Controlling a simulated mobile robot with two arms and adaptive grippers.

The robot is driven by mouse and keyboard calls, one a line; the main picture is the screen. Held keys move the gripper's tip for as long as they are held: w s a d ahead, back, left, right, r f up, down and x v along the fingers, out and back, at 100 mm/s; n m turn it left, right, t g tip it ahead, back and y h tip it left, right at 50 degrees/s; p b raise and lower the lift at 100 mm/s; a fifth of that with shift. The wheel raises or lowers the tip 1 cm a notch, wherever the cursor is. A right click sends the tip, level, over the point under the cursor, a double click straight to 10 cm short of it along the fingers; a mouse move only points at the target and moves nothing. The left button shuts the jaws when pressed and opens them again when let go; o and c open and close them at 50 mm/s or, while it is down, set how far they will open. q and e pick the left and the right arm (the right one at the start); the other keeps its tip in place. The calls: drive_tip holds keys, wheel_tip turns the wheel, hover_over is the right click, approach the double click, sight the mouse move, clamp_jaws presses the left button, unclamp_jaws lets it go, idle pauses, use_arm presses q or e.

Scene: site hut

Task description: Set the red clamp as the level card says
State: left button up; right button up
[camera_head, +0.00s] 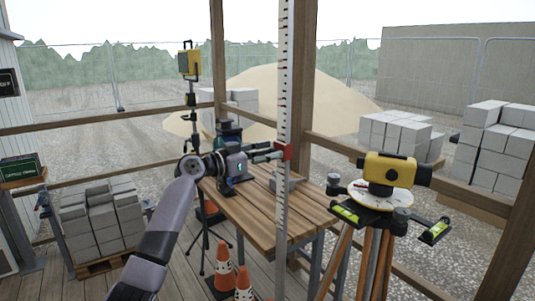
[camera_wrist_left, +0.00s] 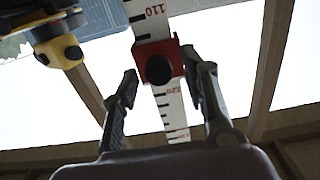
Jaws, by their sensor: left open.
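The red clamp (camera_head: 284,151) sits on a tall white graduated staff (camera_head: 285,75) that stands upright at the table's front. In the left wrist view the clamp (camera_wrist_left: 174,50) has a round black knob facing me. The mark 110 shows on one side of it and what looks like 120 on the other. My left gripper (camera_head: 268,154) is open at the clamp. In the wrist view its fingers (camera_wrist_left: 166,88) stand either side of the knob, the right one overlapping the clamp's edge; contact cannot be told. No level card is readable. My right gripper is out of view.
A yellow level (camera_head: 392,169) stands on a tripod right of the staff. A slatted wooden table (camera_head: 255,213) is behind the staff, with orange cones (camera_head: 225,268) below. Another yellow instrument (camera_head: 190,62) stands behind my arm. Wooden posts and rails surround the area.

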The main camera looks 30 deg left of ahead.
use_arm(q)
drive_tip(key=v, duration=1.2)
drive_tip(key=shift+f, duration=0.15)
idle(0.3)
